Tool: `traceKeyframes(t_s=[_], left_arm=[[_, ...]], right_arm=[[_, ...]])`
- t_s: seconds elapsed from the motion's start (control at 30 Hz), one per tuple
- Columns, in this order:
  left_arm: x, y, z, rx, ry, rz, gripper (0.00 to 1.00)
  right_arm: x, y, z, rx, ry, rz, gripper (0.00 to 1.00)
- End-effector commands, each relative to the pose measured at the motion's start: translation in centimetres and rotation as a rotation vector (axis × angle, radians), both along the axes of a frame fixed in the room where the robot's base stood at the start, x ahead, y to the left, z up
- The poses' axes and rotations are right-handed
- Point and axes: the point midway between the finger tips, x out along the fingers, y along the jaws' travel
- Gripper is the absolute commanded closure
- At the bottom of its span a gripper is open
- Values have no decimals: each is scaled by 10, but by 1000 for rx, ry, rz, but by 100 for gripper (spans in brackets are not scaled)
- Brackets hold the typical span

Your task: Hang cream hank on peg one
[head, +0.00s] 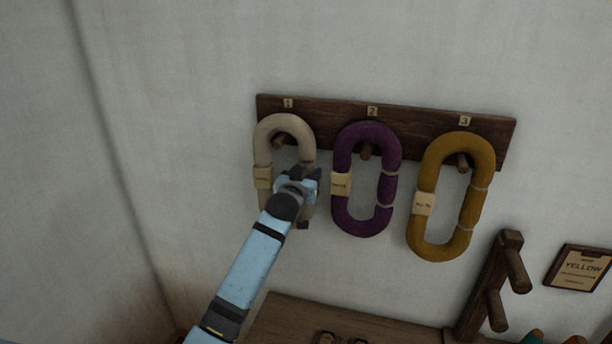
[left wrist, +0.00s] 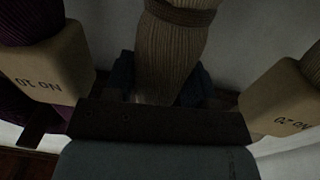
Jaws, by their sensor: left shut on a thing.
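The cream hank (head: 285,123) is upright against the peg rail (head: 415,124) at the place marked 1, with its tag on its left side. Peg one (head: 279,142) shows inside the upper part of its loop; I cannot tell if the hank's weight rests on it. My left gripper (head: 308,182) is shut on the hank's right strand. In the left wrist view the ribbed cream strand (left wrist: 175,50) stands between my fingers (left wrist: 160,85). The hank's lower right part is hidden behind my gripper. My right gripper is not in view.
A purple hank (head: 342,209) hangs at peg two, close right of my gripper. A mustard hank (head: 472,211) hangs at peg three. The wall on the left is bare.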

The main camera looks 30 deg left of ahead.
Motion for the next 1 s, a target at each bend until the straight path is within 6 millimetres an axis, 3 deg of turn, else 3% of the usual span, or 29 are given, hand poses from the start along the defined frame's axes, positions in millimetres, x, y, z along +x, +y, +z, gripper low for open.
traceKeyframes(t_s=[0.27, 0.3, 0.4, 0.43, 0.77, 1.0], left_arm=[[0, 0, -6, -4, 11, 0, 78], [0, 0, -6, -5, 12, 0, 45], [0, 0, -6, -4, 10, 0, 22], [0, 0, -5, -4, 9, 0, 20], [-4, -1, -4, -3, 6, 0, 20], [-44, -9, -7, -3, 6, -1, 20]], right_arm=[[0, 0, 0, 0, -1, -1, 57], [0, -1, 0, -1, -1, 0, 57], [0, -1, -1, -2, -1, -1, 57], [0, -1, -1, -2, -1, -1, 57], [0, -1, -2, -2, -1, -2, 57], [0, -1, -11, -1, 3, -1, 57]])
